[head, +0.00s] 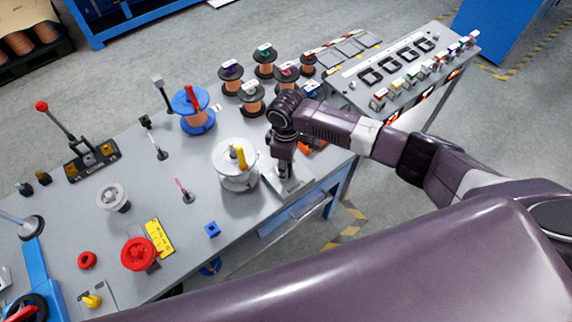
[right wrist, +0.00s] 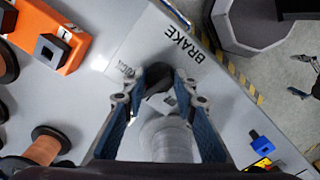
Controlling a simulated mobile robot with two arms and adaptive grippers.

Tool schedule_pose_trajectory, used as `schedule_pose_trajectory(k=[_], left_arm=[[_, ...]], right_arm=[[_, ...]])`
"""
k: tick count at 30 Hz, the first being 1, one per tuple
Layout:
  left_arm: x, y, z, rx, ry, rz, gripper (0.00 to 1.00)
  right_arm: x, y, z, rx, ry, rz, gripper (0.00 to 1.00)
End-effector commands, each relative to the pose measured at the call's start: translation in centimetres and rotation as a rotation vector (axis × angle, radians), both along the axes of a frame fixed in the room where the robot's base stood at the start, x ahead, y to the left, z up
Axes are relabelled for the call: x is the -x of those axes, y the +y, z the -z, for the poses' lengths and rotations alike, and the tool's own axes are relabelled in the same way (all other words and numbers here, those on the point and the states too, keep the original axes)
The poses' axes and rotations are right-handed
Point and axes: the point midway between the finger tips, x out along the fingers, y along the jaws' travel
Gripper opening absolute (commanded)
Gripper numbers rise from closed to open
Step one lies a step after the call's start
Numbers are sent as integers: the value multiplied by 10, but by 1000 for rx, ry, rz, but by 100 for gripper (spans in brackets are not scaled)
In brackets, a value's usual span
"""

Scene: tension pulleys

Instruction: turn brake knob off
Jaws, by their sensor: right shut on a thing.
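The brake knob (right wrist: 157,79) is a small black knob on a pale plate (right wrist: 137,45) printed "BRAKE", seen upside down in the right wrist view. A smaller word on the plate is partly covered. My right gripper (right wrist: 160,92) has its two blue fingers on either side of the knob and is shut on it. In the head view my right gripper (head: 284,170) points down onto the plate (head: 291,187) at the table's right front edge, and the knob is hidden there. My left gripper is not in view.
A pale spool with a yellow top (head: 238,170) stands close left of my right gripper. Several copper spools (head: 251,101) stand behind it. An orange block (right wrist: 52,42) lies near the plate. A small blue block (head: 212,229) sits near the front edge.

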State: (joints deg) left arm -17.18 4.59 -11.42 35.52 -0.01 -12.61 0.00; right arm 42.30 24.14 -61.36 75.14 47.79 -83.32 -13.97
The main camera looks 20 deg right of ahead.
Motion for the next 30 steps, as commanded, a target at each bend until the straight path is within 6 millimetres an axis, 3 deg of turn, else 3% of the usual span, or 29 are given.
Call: schedule_pose_trajectory(k=[12, 30], left_arm=[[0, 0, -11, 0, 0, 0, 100], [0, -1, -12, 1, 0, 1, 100]], right_arm=[[-2, 1, -2, -3, -6, -397, 2], [-2, 2, -1, -4, -6, -963, 2]])
